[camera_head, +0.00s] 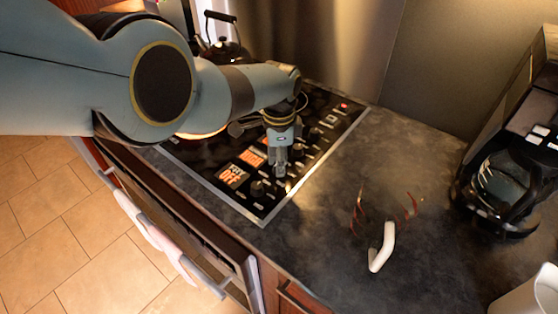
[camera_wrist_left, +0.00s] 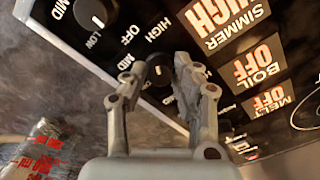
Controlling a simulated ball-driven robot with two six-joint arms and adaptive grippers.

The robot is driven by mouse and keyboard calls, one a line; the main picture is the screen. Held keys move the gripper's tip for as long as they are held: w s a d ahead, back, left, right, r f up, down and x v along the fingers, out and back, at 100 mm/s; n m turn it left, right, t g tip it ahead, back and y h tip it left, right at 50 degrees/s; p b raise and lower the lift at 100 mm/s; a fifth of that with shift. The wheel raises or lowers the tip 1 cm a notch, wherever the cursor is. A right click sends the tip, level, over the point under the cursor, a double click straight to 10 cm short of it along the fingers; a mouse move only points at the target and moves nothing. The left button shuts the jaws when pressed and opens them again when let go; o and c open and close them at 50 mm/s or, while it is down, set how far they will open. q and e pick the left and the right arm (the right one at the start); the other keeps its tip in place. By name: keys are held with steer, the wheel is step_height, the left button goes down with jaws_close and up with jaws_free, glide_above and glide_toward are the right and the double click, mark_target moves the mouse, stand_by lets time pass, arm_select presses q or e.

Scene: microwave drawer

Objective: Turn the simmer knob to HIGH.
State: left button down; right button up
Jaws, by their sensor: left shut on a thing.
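The black cooktop (camera_head: 315,150) has a row of dark knobs along its right side. My left gripper (camera_head: 281,167) reaches down onto this row. In the left wrist view its fingers (camera_wrist_left: 160,64) are shut on a black knob (camera_wrist_left: 158,74), one finger on each side. HIGH, MID and OFF are printed around this knob; the fingers hide part of it, and I cannot tell exactly where its mark points. The simmer display (camera_wrist_left: 222,22) reads HIGH. The boil display (camera_wrist_left: 258,60) and melt display (camera_wrist_left: 270,98) read OFF. My right gripper is not in view.
Another knob (camera_wrist_left: 97,14) lies beside the held one; it also shows in the head view (camera_head: 257,188). A black kettle (camera_head: 222,50) stands behind. A coffee maker (camera_head: 500,190) and a white bent object (camera_head: 382,247) are on the counter to the right.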

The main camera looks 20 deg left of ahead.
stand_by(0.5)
arm_select(q)
steer(key=c, duration=1)
jaws_free()
steer(key=shift+w+r, duration=0.1)
steer(key=shift+r, duration=0.05)
steer(key=shift+r, duration=0.25)
step_height(320, 180, up, 11)
steer(key=shift+r, duration=0.1)
